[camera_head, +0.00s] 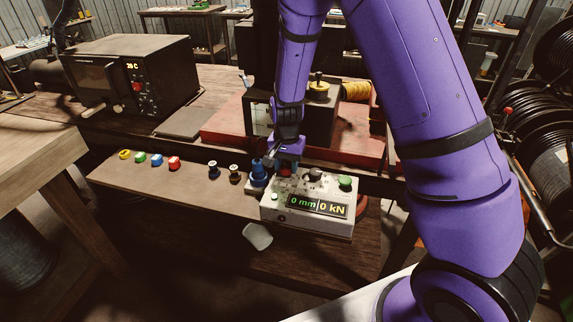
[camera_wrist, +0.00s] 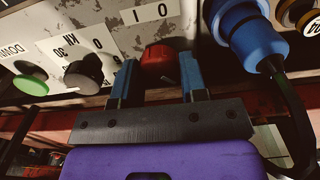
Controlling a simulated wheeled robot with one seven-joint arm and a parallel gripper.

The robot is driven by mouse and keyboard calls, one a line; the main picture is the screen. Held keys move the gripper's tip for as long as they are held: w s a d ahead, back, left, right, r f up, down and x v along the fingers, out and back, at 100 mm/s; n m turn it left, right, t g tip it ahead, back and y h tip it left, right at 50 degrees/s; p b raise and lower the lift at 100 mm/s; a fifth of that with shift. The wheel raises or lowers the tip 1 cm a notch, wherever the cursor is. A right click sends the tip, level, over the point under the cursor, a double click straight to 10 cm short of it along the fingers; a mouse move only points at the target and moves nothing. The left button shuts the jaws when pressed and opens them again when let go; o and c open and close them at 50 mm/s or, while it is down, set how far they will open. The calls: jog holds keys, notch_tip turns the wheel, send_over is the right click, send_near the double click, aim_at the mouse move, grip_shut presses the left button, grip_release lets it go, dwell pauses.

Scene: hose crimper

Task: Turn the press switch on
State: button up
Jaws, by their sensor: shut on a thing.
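The press control box (camera_head: 310,212) is pale and worn, with a display reading "0 mm" and "0 kN". Its red switch (camera_wrist: 161,64) shows in the wrist view beside the marks I and O. My gripper (camera_wrist: 160,78) has one blue finger on each side of the red switch and is shut on it. In the head view my gripper (camera_head: 286,164) is at the box's back left, partly hiding the red switch. The switch's pointer is not visible, so I cannot tell whether it stands at I or O.
A black knob (camera_wrist: 83,75) and green button (camera_wrist: 31,79) are beside the switch. A blue plug (camera_wrist: 248,38) with a black cable is close on the other side. A dark oven-like box (camera_head: 135,75) stands at the left.

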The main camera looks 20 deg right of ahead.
aim_at(287, 166)
jog(key=o, duration=0.9)
notch_tip(287, 166, up, 11)
jog(key=shift+f, duration=0.1)
dwell(0.3)
jog(key=s+d+r+n+t+y, duration=0.1)
jog(key=s+d+r+n, duration=0.1)
jog(key=s+r, duration=0.5)
jog(key=s+d+r+n+t, duration=0.15)
jog(key=s+r, duration=0.25)
jog(key=r, duration=0.5)
jog(key=s+d+r+n+t, duration=0.1)
jog(key=s+r, duration=0.1)
jog(key=s, duration=0.4)
jog(key=s+d+r+n, duration=0.1)
jog(key=s+r, duration=0.1)
jog(key=s, duration=0.4)
jog(key=s+d+r+n+t+h, duration=0.1)
jog(key=s+r+n, duration=0.1)
jog(key=s, duration=0.4)
jog(key=shift+s+d+r+t, duration=0.2)
jog(key=shift+r+t, duration=0.15)
